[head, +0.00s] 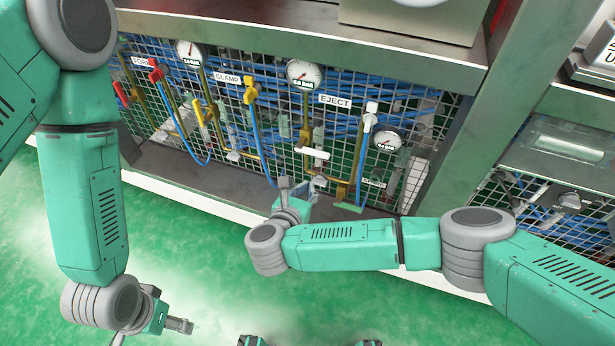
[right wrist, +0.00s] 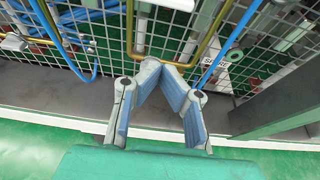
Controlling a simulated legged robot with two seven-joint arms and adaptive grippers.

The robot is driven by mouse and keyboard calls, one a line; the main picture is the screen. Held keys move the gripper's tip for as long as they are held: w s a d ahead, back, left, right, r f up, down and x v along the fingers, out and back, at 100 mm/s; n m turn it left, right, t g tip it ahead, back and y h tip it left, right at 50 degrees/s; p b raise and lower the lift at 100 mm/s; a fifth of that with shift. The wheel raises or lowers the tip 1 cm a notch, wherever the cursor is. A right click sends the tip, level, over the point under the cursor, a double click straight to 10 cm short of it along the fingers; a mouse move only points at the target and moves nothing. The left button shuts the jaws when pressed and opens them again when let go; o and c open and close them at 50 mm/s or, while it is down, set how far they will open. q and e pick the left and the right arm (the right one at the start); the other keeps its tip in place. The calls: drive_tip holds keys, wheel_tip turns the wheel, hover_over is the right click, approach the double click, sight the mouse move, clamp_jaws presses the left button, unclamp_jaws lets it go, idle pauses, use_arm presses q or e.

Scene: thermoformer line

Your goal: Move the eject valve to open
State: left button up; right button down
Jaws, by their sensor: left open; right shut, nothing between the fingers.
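The white EJECT label (head: 335,101) hangs on the mesh panel at centre right. Two white-handled fittings are near it: one upright (head: 370,115) to its right, and one with a level white bar (head: 313,153) below it. I cannot tell which is the eject valve. My right gripper (head: 300,184) is shut and empty, just below the level white bar and apart from it. In the right wrist view its fingers (right wrist: 163,66) meet in front of the mesh and a yellow pipe. My left gripper (head: 180,325) is open and empty, low over the green floor.
Red handles (head: 155,72) and yellow handles (head: 250,92) stand to the left. Gauges (head: 304,73), blue hoses and yellow pipes crowd the mesh. A grey ledge (head: 175,180) runs below, and a metal post (head: 475,110) stands at right. The floor in front is clear.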

sight(312, 152)
drive_tip(key=a+f+b+x, duration=0.1)
drive_tip(key=b+x, duration=0.2)
drive_tip(key=x, duration=0.4)
drive_tip(key=r, duration=0.3)
drive_tip(key=w+d+r, duration=0.1)
drive_tip(key=shift+r, duration=0.25)
drive_tip(key=shift+a, duration=0.1)
